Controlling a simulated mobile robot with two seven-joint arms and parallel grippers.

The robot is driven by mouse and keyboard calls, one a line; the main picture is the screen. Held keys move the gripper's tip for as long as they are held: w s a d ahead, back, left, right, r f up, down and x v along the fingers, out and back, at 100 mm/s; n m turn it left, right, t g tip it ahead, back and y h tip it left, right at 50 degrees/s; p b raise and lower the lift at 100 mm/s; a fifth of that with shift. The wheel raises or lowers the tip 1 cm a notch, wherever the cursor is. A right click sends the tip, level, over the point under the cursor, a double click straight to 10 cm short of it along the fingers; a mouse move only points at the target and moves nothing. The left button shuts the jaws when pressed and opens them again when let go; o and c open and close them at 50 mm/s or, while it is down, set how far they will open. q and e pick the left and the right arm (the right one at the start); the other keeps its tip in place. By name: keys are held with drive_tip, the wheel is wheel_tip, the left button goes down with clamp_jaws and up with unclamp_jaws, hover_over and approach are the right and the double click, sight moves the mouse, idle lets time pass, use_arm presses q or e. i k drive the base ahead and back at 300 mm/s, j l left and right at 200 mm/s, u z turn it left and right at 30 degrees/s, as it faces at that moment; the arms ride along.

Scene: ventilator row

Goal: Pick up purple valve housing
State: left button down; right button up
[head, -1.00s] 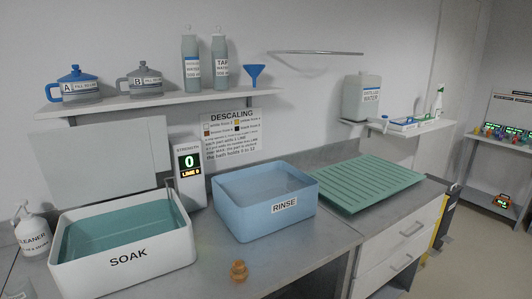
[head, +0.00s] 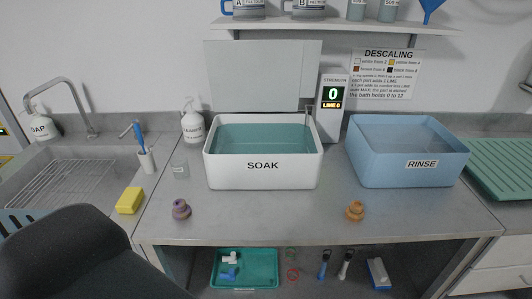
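The purple valve housing (head: 181,209) stands on the grey steel counter (head: 270,222), front left of the soak bath. It is small and rounded, with a narrower top and some tan colouring on it. A dark part at the lower left, probably my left arm, reaches in below and left of the housing. No fingers show on it, and neither of my grippers is in view.
The white SOAK bath (head: 262,182) and blue RINSE bath (head: 408,172) stand behind. An orange-brown housing (head: 355,210) stands to the right. A yellow sponge (head: 130,200) lies left, near the sink (head: 62,178). The front middle of the counter is clear.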

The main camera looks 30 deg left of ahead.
sight(181, 211)
drive_tip(key=u, duration=1.8)
